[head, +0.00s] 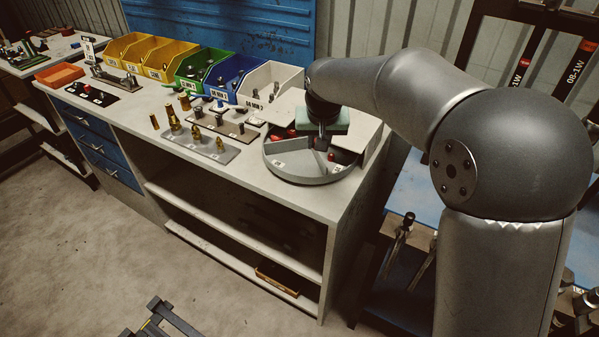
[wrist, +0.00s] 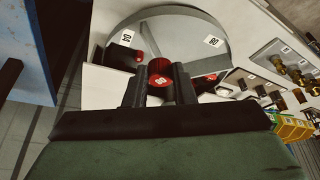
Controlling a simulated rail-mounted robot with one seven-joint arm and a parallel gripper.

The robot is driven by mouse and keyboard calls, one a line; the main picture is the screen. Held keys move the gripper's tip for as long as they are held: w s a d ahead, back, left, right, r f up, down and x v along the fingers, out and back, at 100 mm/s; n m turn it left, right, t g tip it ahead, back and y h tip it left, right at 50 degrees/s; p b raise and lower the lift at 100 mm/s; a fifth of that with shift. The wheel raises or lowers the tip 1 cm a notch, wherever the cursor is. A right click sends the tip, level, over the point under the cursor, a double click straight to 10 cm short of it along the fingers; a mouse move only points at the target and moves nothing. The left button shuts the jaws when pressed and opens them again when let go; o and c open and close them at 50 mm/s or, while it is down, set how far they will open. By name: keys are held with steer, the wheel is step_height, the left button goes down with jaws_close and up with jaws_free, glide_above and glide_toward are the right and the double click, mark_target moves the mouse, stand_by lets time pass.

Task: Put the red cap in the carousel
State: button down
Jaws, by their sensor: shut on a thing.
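The carousel (head: 300,178) is a round grey tray with labelled compartments at the right end of the bench; it also fills the upper middle of the wrist view (wrist: 176,38). My gripper (wrist: 158,80) is shut on a red cap (wrist: 158,69) with a white label, held between the two fingers. In the head view my gripper (head: 322,143) points down over the carousel. A small red piece (head: 331,156) shows just below the fingers there; I cannot tell whether it is the held cap. My gripper body hides part of the tray.
Another red piece (wrist: 139,56) lies in the compartment near the 04 label. A pale flat plate (head: 361,133) covers the carousel's back part. A fittings tray (head: 202,146) and coloured bins (head: 235,76) stand to the left. A blue-topped table (head: 415,195) is at right.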

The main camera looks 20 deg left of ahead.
steer(key=s+a+r+n+b, duration=0.1)
steer(key=s+a, duration=0.2)
steer(key=a, duration=0.5)
steer(key=s+a+b, duration=0.1)
steer(key=s+a, duration=0.2)
steer(key=a, duration=0.4)
steer(key=p, duration=0.2)
glide_above(303, 171)
steer(key=s, duration=0.2)
step_height(303, 171, down, 8)
steer(key=shift+w+a+f, duration=0.1)
steer(key=shift+a, duration=0.05)
steer(key=shift+w+d+f, duration=0.15)
steer(key=shift+d+f, duration=0.1)
steer(key=shift+f, duration=0.1)
steer(key=shift+w+d+f, duration=0.1)
steer(key=shift+f, duration=0.8)
steer(key=shift+w+d+f, duration=0.1)
steer(key=shift+f, duration=0.8)
steer(key=shift+f, duration=0.1)
steer(key=c, duration=1.2)
jaws_free()
